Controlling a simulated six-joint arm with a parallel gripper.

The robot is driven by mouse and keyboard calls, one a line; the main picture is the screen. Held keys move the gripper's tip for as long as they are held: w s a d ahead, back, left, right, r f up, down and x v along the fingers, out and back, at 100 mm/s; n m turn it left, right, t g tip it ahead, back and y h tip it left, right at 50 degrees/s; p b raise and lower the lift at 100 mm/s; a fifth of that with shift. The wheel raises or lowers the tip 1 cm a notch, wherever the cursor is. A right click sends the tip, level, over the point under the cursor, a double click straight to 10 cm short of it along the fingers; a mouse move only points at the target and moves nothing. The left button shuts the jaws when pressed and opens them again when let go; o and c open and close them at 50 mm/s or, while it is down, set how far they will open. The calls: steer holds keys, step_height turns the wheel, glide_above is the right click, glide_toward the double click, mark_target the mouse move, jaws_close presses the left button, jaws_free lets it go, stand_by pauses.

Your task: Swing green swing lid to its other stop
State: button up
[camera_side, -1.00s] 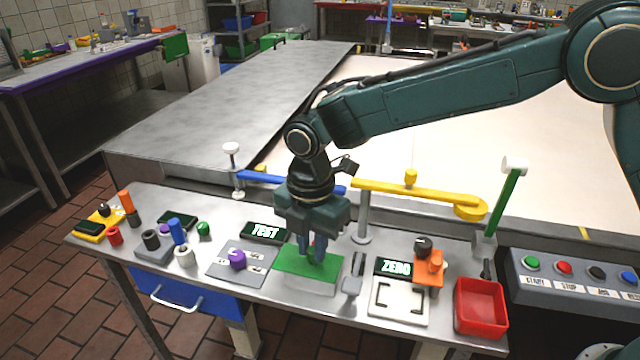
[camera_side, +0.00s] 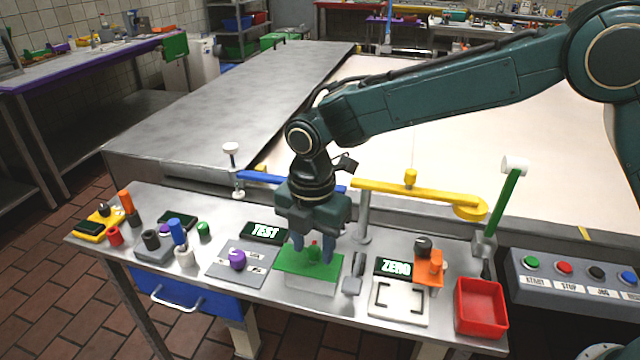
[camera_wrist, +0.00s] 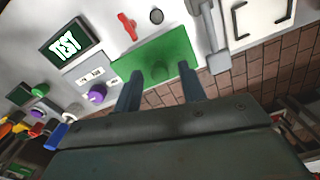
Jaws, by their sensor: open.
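The green swing lid (camera_side: 308,264) is a flat green plate lying level over a pale box at the middle of the bench. In the wrist view the fingertips (camera_wrist: 161,75) overlap the lid. I cannot tell whether they touch it. The lid's hinge is not clear.
A grey lever (camera_side: 356,270) stands close right of the lid. A purple knob panel (camera_side: 237,261) is at its left. The TEST display (camera_side: 265,232) and a blue bar (camera_side: 262,177) are behind. A yellow arm on a post (camera_side: 400,190) and a red bin (camera_side: 480,306) are at right.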

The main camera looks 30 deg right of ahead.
mark_target(314, 249)
steer(key=shift+r, duration=0.1)
step_height(314, 249, up, 14)
steer(key=shift+f, duration=0.2)
stand_by(0.4)
steer(key=shift+d, duration=0.1)
